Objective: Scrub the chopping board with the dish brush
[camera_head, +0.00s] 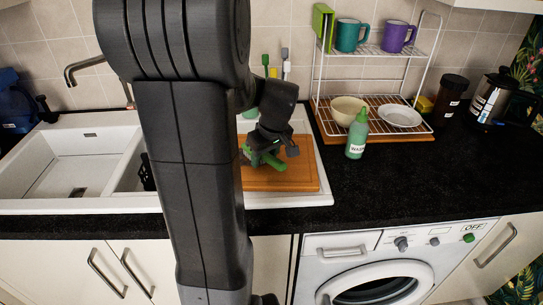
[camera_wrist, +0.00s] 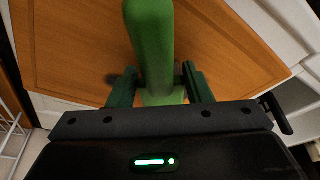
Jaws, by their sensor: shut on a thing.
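The chopping board (camera_head: 291,178) is wooden and lies on the white sink's drainer, partly hidden behind my arm. It also fills much of the wrist view (camera_wrist: 78,50). My gripper (camera_head: 262,155) is over the board. It is shut on the green dish brush (camera_head: 277,165), whose thick green handle runs up between the fingers in the wrist view (camera_wrist: 152,45). My fingers (camera_wrist: 160,82) stand on both sides of the handle. The bristles cannot be made out, and I cannot tell whether the brush touches the board.
A green soap bottle (camera_head: 357,135) stands right of the board on the black counter (camera_head: 430,170). A wire rack (camera_head: 318,85) holds mugs, a bowl (camera_head: 347,110) and a plate (camera_head: 400,115). The sink basin (camera_head: 75,165) and tap (camera_head: 85,65) are left. Counter space at right is clear.

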